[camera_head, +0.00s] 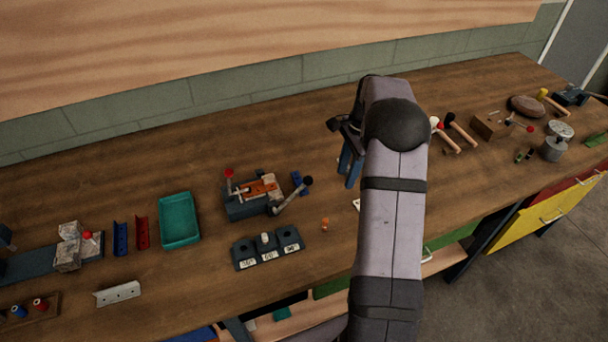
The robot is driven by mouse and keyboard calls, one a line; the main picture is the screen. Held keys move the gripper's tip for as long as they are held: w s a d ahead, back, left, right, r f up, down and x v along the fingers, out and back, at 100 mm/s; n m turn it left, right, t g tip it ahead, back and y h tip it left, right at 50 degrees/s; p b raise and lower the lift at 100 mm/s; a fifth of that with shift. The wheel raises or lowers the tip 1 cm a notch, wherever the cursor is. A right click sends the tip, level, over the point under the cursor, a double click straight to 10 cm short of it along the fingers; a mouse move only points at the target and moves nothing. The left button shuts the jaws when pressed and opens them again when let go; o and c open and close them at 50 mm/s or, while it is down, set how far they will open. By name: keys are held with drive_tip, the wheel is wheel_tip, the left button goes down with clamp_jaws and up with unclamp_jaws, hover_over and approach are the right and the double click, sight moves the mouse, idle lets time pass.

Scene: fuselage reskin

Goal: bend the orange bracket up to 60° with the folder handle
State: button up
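The folder (246,209) is a dark blue-grey bench tool left of centre. The orange bracket (262,188) lies on top of it, among pale metal parts; its bend angle is too small to read. The folder handle (291,198) is a grey lever with a dark knob, slanting up to the right from the folder's right side. A second lever with a red knob (229,174) stands at its back left. My gripper (350,172) points down, right of the handle and apart from it. My arm partly hides it, and its finger gap is unclear.
A dark block (243,255) with several angle labels and a pale peg stands in front of the folder. A teal tray (179,238) is to its left. Hammers (461,128) lie to the right. Bare bench separates folder and gripper.

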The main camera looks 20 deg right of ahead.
sight(307, 177)
drive_tip(key=a+r+y, duration=0.1)
drive_tip(key=a, duration=0.3)
drive_tip(key=a+r+y+p, duration=0.1)
drive_tip(key=a, duration=0.2)
drive_tip(key=a+r+m+g+y+p, duration=0.1)
drive_tip(key=a, duration=0.3)
drive_tip(key=shift+s+a+r, duration=0.15)
drive_tip(key=shift+a+r, duration=0.15)
drive_tip(key=shift+r, duration=0.1)
drive_tip(key=shift+p+x, duration=1.3)
drive_tip(key=shift+x, duration=2.4)
drive_tip(key=shift+c, duration=0.2)
clamp_jaws()
